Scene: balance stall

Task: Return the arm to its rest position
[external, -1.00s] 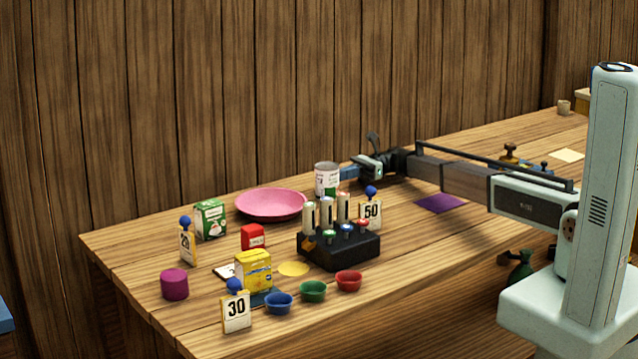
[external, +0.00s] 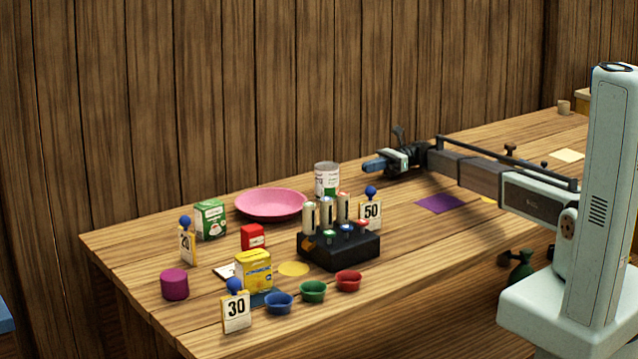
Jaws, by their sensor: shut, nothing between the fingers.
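My gripper (external: 374,166) is shut and empty, with blue fingers pointing left above the back part of the table. It is to the right of a white and green can (external: 327,179) and apart from it. My arm reaches from the white column at the right across the table's back right part, roughly level and partly extended.
The wooden table (external: 420,265) holds a pink plate (external: 270,204), a black rack (external: 340,250) with upright tubes, a 50 sign (external: 370,212), boxes and small bowls at the left. A purple mat (external: 440,203) lies below my arm. The back wall is wooden.

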